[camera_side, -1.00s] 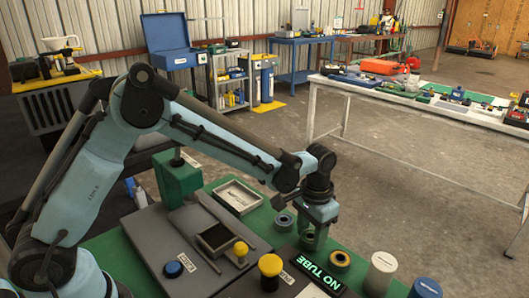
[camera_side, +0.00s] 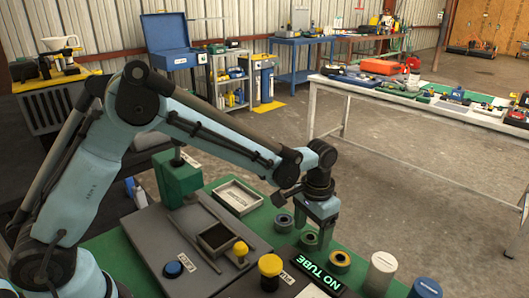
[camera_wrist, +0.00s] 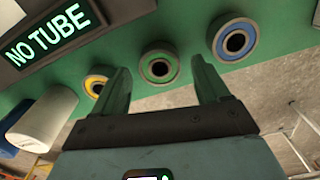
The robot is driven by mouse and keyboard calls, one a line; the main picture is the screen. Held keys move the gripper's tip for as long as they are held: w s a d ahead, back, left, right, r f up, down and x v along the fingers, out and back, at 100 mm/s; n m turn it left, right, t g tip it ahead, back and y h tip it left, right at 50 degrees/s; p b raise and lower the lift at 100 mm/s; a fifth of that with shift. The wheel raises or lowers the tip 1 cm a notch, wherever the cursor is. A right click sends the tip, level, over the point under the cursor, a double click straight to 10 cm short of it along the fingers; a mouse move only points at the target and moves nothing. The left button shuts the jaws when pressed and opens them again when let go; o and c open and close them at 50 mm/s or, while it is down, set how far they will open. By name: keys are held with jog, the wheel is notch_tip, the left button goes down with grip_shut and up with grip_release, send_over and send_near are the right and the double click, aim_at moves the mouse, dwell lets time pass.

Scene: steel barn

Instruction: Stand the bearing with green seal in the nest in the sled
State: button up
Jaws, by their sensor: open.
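The bearing with green seal (camera_wrist: 158,68) lies flat on the green bench top, a grey ring with a green band around a dark hole. It is the middle of three bearings, and in the side view (camera_side: 308,241) it lies just left of my gripper's fingers. My gripper (camera_wrist: 163,88) is open and empty, its fingertips to either side of this bearing in the wrist view, apart from it. In the side view my gripper (camera_side: 324,238) hangs low over the bench. A small dark-lined box (camera_side: 217,238) on the grey panel may be the sled; its nest is not clear.
A blue-sealed bearing (camera_wrist: 235,40) and a yellow-sealed bearing (camera_wrist: 96,87) flank the green one. The lit NO TUBE sign (camera_side: 318,280), a yellow knob (camera_side: 270,266) and a white cylinder (camera_side: 380,272) stand nearby. A pale tray (camera_side: 237,196) lies farther back.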

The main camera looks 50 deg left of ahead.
notch_tip(320, 180, up, 10)
jog(key=r, duration=0.1)
jog(key=s+a+r+n+t, duration=0.1)
jog(key=s+a+t, duration=0.5)
jog(key=s+a, duration=0.6)
jog(key=s+n, duration=0.1)
jog(key=s, duration=0.2)
jog(key=shift+r+t, duration=0.3)
jog(key=shift+t, duration=0.1)
jog(key=shift+o, duration=0.5)
jog(key=shift+s+a+f, duration=0.1)
jog(key=shift+s+f, duration=0.15)
jog(key=shift+s, duration=0.1)
jog(key=m+g, duration=0.6)
jog(key=m, duration=0.1)
send_over(308, 235)
jog(key=shift+h, duration=0.4)
notch_tip(308, 235, down, 8)
jog(key=shift+r, duration=0.15)
jog(key=shift+s+d+f, duration=0.1)
jog(key=shift+d+f, duration=0.05)
jog(key=shift+f, duration=1.2)
jog(key=shift+d+f, duration=0.15)
jog(key=shift+f, duration=1.2)
